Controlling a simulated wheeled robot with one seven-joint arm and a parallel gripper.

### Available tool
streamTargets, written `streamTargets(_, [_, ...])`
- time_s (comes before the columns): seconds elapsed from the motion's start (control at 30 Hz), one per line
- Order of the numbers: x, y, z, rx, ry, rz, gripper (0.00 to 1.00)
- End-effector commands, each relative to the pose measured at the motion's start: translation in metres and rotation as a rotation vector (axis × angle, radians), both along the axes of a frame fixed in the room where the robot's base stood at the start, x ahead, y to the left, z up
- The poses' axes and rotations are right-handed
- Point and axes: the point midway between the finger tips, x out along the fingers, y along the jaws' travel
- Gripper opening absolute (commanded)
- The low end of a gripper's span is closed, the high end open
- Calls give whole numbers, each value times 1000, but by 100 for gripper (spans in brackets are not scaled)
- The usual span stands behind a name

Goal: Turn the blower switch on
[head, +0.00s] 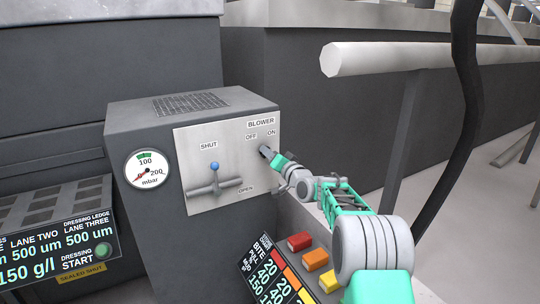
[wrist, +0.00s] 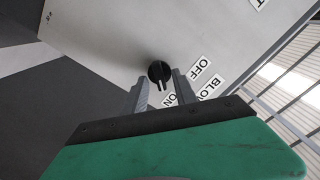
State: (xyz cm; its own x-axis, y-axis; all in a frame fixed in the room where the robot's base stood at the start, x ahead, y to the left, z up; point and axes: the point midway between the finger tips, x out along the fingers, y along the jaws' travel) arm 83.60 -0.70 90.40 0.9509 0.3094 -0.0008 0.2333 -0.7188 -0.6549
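The blower switch is a small black knob (wrist: 159,71) on a pale panel (head: 188,152), below the BLOWER label (head: 261,122) with OFF and ON marks. In the wrist view its narrow grip bar slants down toward the ON label (wrist: 170,99); the exact setting is hard to tell. My gripper (wrist: 159,78) has its two fingers apart, one on each side of the knob, with a gap visible on both sides.
A T-shaped handle (head: 214,187) with a blue-tipped pin sits left on the panel between SHUT and OPEN. A gauge (head: 147,169) is farther left. Coloured buttons (head: 316,259) lie below my arm. A pale rail (head: 390,57) and a dark hose (head: 465,90) stand at right.

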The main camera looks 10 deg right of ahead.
Motion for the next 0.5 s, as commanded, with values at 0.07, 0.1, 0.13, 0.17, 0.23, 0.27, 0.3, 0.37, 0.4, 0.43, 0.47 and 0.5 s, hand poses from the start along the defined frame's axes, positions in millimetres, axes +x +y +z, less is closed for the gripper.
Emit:
streamTargets(0.07, [0,0,0,-1,0,0,34])
streamTargets(0.1, [0,0,0,-1,-1,-1,34])
streamTargets(0.13, [-2,-1,1,-1,-1,-1,34])
streamTargets(0.17, [-4,-1,1,-1,-1,-1,34])
streamTargets(0.23, [-12,-5,1,0,0,-1,34])
streamTargets(0.27, [-17,-7,2,0,-1,-2,34])
streamTargets(0.3, [-25,-9,2,0,-2,-3,34])
streamTargets(0.37, [-37,-14,2,0,0,-3,34])
streamTargets(0.4, [-46,-16,1,0,0,-3,34])
streamTargets(0.43, [-51,-18,1,0,0,-4,34])
streamTargets(0.47, [-57,-20,1,1,0,-3,34])
streamTargets(0.5, [-63,-22,1,-1,-1,-2,34])
